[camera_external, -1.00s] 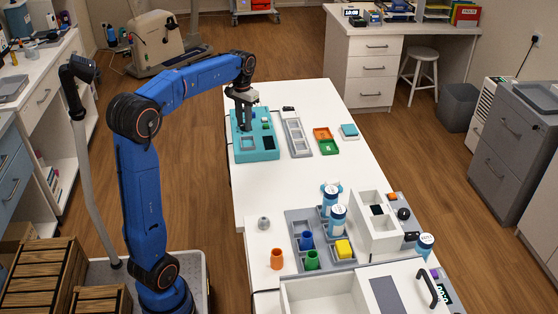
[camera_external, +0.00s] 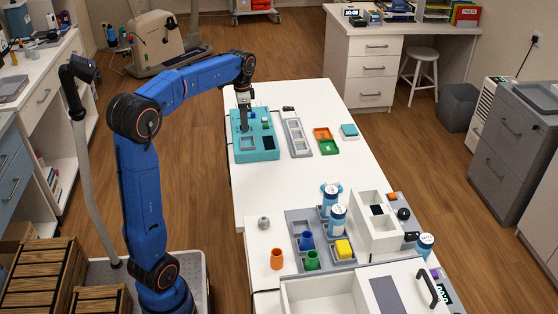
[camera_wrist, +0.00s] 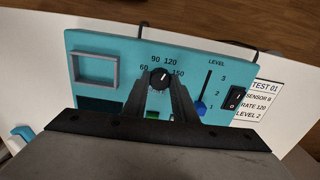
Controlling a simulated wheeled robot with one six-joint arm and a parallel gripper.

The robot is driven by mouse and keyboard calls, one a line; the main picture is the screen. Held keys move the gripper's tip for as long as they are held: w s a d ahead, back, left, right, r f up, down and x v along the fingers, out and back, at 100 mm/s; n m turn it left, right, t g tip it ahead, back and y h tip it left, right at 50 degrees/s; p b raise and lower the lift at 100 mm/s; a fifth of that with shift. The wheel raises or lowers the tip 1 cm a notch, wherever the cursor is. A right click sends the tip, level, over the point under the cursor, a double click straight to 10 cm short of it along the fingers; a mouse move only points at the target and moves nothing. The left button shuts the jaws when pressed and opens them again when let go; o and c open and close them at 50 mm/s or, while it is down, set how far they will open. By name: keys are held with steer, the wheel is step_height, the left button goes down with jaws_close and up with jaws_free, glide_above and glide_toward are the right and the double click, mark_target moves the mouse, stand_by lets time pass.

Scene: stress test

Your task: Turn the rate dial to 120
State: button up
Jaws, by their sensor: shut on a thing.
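The teal test panel (camera_wrist: 110,45) lies on the white table and also shows in the external view (camera_external: 262,154). Its black rate dial (camera_wrist: 160,78) sits among the printed numbers 60, 90, 120 and 150. The dial's white mark points up and slightly right, roughly toward 120; its exact setting is too small to tell. My gripper (camera_wrist: 159,86) is shut on the dial, one finger on each side. In the external view, my gripper (camera_external: 245,122) points down at the panel and hides the dial.
Right of the dial are a blue level slider (camera_wrist: 201,106) near 1 and a black rocker switch (camera_wrist: 234,98). A card (camera_wrist: 262,101) reads TEST 01, SENSOR B, RATE 120, LEVEL 2. A grey square frame (camera_wrist: 95,69) is at left. A grey tray (camera_external: 297,137) stands beside the panel.

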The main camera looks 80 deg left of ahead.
stand_by(0.3)
steer(key=o, duration=1)
steer(key=shift+o, duration=0.2)
steer(key=shift+r, duration=0.15)
step_height(320, 180, up, 17)
steer(key=shift+d, duration=0.1)
